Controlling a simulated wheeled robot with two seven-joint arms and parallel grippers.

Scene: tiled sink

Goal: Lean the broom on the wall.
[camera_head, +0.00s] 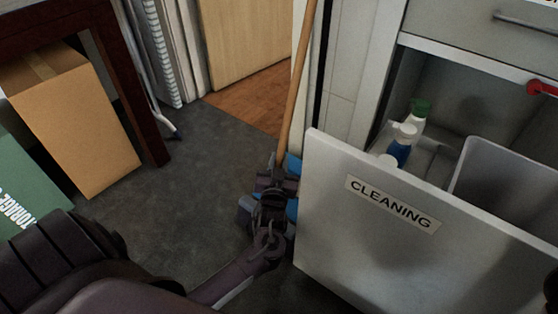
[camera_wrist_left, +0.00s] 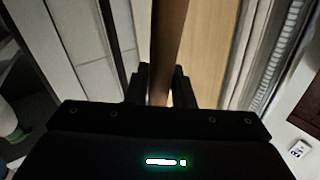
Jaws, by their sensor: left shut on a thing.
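The broom's wooden handle (camera_head: 297,85) rises from my left gripper (camera_head: 277,180) to the top edge of the head view, leaning slightly right. Blue parts (camera_head: 293,165), seemingly of the broom's head, show around the gripper, which hides much of them. In the left wrist view, the handle (camera_wrist_left: 168,45) runs between the two dark fingers of the left gripper (camera_wrist_left: 160,88), which is shut on it. The pale wall strip (camera_head: 344,75) stands just right of the handle. I cannot tell whether the handle touches it. My right gripper is not in view.
An open white drawer front marked CLEANING (camera_head: 390,215) stands close to the right of my left gripper. Bottles (camera_head: 405,135) and a grey bin (camera_head: 500,175) are behind it. A cardboard box (camera_head: 75,120) is at left. Grey floor (camera_head: 190,190) between is clear.

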